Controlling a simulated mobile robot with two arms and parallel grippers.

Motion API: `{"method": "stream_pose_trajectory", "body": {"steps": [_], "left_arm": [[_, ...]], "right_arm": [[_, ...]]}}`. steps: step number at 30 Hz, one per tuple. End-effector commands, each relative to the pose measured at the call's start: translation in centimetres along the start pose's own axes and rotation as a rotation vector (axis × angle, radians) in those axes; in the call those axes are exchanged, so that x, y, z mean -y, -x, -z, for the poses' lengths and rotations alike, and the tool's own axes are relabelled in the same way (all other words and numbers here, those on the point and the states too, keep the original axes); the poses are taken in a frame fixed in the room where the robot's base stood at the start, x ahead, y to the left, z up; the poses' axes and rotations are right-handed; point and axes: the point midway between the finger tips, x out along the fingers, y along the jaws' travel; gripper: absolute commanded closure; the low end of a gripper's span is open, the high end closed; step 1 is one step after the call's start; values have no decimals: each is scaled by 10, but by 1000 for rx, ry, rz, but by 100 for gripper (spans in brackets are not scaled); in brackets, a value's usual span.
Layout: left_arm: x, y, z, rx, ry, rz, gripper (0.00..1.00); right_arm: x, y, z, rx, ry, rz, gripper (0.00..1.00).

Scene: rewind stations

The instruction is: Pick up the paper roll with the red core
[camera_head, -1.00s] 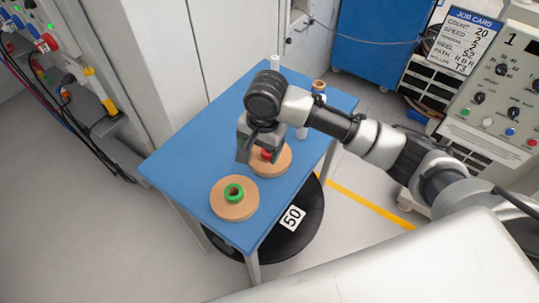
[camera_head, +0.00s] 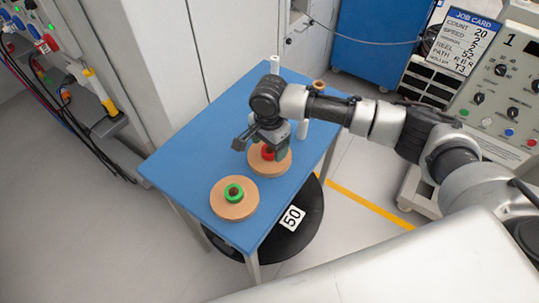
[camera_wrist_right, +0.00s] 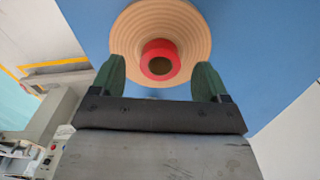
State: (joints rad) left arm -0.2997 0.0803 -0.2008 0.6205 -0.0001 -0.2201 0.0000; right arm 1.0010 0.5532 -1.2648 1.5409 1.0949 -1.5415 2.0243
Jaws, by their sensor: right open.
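The paper roll with the red core (camera_head: 277,164) lies flat on the blue table (camera_head: 190,150), partly hidden by my right gripper in the head view. In the right wrist view this tan roll (camera_wrist_right: 195,22) shows its red core (camera_wrist_right: 160,60) standing up from its middle. My right gripper (camera_wrist_right: 160,80) is open, with one green finger on each side of the core in the picture. Nothing is held between the fingers. In the head view my right gripper (camera_head: 264,150) is over the roll. My left gripper is not in view.
A second paper roll with a green core (camera_head: 235,208) lies nearer on the table. White posts (camera_head: 303,128) and a small spool (camera_head: 318,86) stand at the back right. A black disc marked 50 (camera_head: 308,222) is below the table. A control panel (camera_head: 500,95) stands at the right.

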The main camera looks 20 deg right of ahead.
Motion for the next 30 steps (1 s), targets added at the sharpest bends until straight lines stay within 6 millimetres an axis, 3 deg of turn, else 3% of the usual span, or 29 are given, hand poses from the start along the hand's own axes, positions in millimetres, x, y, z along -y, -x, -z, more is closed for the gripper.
{"method": "stream_pose_trajectory", "body": {"steps": [5, 13, 24, 30], "left_arm": [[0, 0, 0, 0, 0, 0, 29], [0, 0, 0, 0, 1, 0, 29], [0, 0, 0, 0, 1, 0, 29], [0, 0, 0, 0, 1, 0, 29]], "right_arm": [[0, -20, 0, 0, 0, 0, 24], [0, -22, 0, 0, 1, 1, 26], [0, -21, 0, -1, 0, 1, 82], [0, -21, 0, -1, 0, 2, 82]]}}
